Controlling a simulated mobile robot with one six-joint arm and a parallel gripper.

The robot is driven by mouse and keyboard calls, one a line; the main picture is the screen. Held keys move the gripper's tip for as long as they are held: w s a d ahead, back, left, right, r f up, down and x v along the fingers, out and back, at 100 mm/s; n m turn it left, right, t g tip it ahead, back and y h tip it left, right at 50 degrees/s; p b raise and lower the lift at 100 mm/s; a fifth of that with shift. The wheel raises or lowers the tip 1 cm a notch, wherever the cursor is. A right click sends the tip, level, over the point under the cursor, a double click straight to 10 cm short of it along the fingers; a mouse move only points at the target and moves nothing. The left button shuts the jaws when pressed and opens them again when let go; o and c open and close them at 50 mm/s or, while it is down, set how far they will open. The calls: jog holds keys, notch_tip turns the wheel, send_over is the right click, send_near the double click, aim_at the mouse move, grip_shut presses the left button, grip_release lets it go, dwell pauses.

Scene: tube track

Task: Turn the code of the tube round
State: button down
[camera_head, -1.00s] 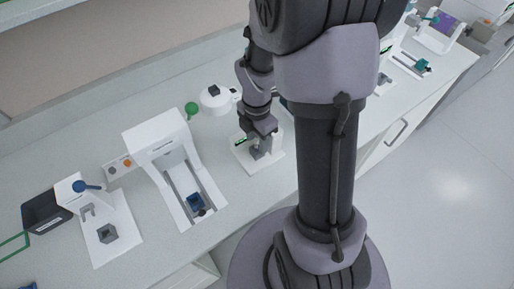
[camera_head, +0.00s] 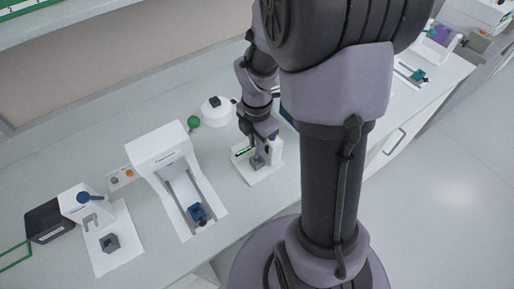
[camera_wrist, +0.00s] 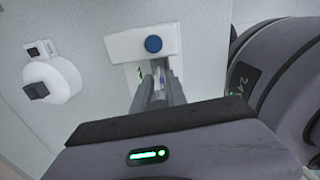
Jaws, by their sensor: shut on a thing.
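My gripper (camera_wrist: 158,92) is shut on a slim pale tube (camera_wrist: 160,78), partly hidden between the fingers in the wrist view; no code can be made out on it. In the head view my gripper (camera_head: 262,141) points down over a white station (camera_head: 262,177) with a small grey block (camera_head: 258,162) on its base and a small green-lit display (camera_head: 243,152). In the wrist view the station's white top (camera_wrist: 120,46) carries a round blue knob (camera_wrist: 153,44). I cannot tell whether the tube's lower end touches the block.
A white round device (camera_head: 217,111) and a green ball (camera_head: 193,122) stand left of the station. A white arched machine (camera_head: 157,147) with a blue holder (camera_head: 197,212) is further left, then another white station (camera_head: 121,239). Bare counter lies in front of the back wall.

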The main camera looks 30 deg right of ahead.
aim_at(257, 156)
notch_tip(257, 156, up, 5)
jog(key=shift+f+p, duration=0.15)
jog(key=shift+p, duration=0.45)
jog(key=shift+f, duration=0.15)
jog(key=shift+f+b, duration=3.4)
jog(key=shift+f, duration=1.25)
